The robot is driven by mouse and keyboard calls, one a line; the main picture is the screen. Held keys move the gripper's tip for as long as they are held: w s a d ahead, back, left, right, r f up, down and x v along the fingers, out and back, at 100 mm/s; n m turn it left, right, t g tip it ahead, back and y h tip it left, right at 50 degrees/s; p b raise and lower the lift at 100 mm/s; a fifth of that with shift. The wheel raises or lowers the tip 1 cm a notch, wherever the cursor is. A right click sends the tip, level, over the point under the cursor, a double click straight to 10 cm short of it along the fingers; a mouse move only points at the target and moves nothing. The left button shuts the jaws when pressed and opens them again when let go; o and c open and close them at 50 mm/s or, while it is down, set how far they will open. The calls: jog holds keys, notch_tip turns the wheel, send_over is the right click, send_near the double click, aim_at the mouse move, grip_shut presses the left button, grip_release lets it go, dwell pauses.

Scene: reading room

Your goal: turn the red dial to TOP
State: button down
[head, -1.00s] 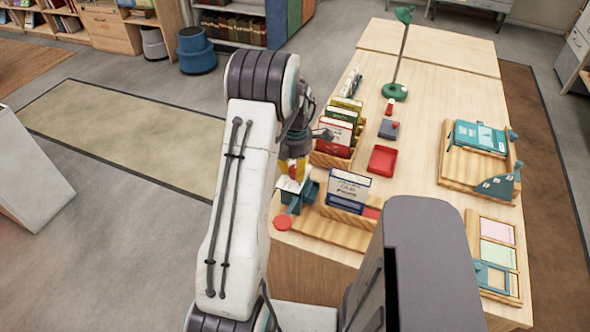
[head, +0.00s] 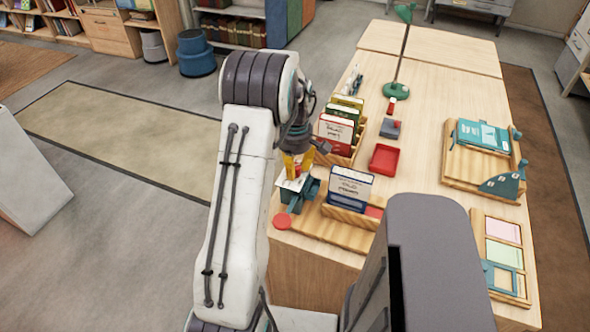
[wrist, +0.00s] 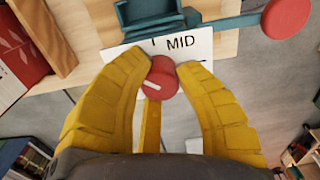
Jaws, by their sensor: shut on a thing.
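The red dial (wrist: 163,74) is a small round knob with a short white mark, on a white plate (wrist: 196,46) that reads MID. In the wrist view the white mark lies toward the dial's left side. My gripper (wrist: 160,80) has its yellow fingers on either side of the dial and is shut on it. No TOP label can be read in either view.
A teal device (head: 304,195) stands beside the plate, with a red disc (head: 283,223) on its lever. A card holder (head: 343,212), a book rack (head: 338,156) and a red tray (head: 384,160) are close by.

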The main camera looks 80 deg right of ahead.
jog(key=m+b, duration=0.1)
jog(key=m, duration=0.6)
jog(key=shift+a+f, duration=0.1)
jog(key=shift+f, duration=0.05)
jog(key=m+b, duration=0.1)
jog(key=m, duration=0.5)
jog(key=shift+m, duration=0.4)
jog(key=m, duration=0.7)
jog(key=shift+b, duration=0.35)
jog(key=m, duration=0.6)
jog(key=shift+m, duration=0.3)
jog(key=c, duration=0.9)
grip_release()
jog(key=shift+o, duration=0.2)
